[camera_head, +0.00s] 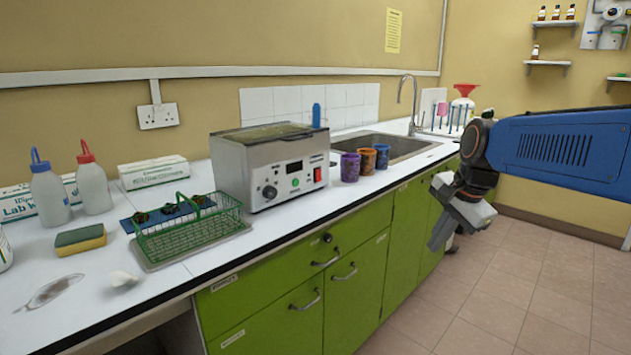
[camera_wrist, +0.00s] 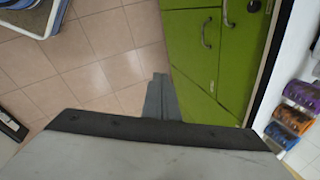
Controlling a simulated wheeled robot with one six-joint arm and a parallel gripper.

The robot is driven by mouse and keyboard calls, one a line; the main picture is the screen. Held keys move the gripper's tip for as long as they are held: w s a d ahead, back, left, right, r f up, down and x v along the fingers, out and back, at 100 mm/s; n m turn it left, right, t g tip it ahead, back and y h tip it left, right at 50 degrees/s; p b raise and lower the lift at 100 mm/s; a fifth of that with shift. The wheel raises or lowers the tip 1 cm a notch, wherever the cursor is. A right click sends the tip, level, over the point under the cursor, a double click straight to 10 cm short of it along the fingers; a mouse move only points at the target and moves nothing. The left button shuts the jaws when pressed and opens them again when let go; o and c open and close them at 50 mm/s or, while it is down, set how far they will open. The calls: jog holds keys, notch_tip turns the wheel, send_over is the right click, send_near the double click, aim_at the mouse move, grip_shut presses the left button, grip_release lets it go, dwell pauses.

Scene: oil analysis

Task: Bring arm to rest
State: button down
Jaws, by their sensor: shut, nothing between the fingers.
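In the wrist view my gripper (camera_wrist: 159,80) shows as grey fingers close together over the tiled floor, beside the green cupboard doors. Nothing touches it.
The white counter (camera_head: 290,224) carries a grey heated bath (camera_head: 270,165), a green wire basket (camera_head: 190,228), several bottles and boxes, and three patterned cups (camera_head: 366,161) near the sink (camera_head: 395,147). Green cupboards (camera_head: 350,285) stand below. The tiled floor (camera_head: 500,290) is open on the right.

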jog(key=s+f+n, duration=0.3)
jog(key=s+n, duration=0.1)
jog(key=s, duration=0.3)
jog(key=s+d+f+n+h, duration=0.1)
jog(key=s+f+n, duration=0.3)
jog(key=s, duration=0.4)
jog(key=s+f+n+t, duration=0.1)
jog(key=s+f+n, duration=0.3)
jog(key=s, duration=0.4)
jog(key=shift+d+f+n, duration=0.15)
jog(key=shift+d+n, duration=0.15)
jog(key=shift+n, duration=0.3)
